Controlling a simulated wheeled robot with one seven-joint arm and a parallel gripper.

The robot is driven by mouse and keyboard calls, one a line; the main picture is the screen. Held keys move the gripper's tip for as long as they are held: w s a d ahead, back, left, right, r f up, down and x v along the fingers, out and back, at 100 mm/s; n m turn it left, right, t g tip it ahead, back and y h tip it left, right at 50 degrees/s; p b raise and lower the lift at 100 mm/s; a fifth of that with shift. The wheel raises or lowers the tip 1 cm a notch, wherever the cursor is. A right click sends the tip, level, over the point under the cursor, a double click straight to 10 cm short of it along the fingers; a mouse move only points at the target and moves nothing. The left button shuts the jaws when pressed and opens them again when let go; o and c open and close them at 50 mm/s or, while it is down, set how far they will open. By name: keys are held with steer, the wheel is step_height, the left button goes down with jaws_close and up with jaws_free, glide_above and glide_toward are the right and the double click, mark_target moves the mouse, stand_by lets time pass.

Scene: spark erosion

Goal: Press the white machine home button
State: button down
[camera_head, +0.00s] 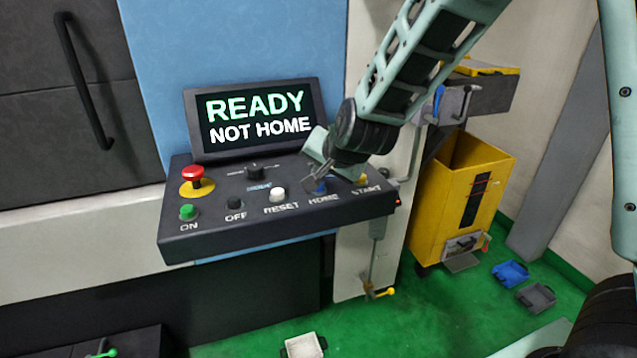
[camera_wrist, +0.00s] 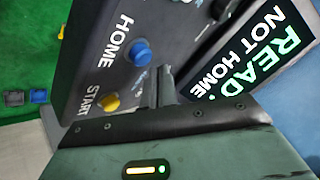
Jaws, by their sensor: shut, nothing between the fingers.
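The HOME button is blue and sits on the black control panel (camera_head: 225,225), between the white RESET button (camera_head: 277,194) and the yellow START button (camera_head: 361,179). In the head view my gripper (camera_head: 313,183) partly covers the HOME button (camera_head: 320,188). In the wrist view the blue HOME button (camera_wrist: 139,53) shows clearly, just left of the fingertips (camera_wrist: 161,76). My gripper is shut and empty, low over the panel. I cannot tell whether it touches the panel. The screen (camera_head: 257,117) reads "READY NOT HOME".
A red emergency stop (camera_head: 193,176), a green ON button (camera_head: 187,213), a black OFF button (camera_head: 234,203) and a black knob (camera_head: 255,172) share the panel. A yellow bin (camera_head: 433,210) stands at right. Small trays (camera_head: 510,273) lie on the green floor.

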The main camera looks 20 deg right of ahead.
steer(key=shift+f, duration=0.15)
stand_by(0.4)
steer(key=shift+f+b, duration=0.3)
steer(key=shift+b, duration=0.1)
steer(key=shift+f+b, duration=0.35)
steer(key=shift+f, duration=0.05)
stand_by(0.5)
stand_by(0.3)
steer(key=shift+r+p, duration=0.8)
steer(key=shift+r, duration=0.05)
step_height(320, 180, up, 5)
steer(key=p, duration=0.4)
steer(key=shift+p, duration=0.4)
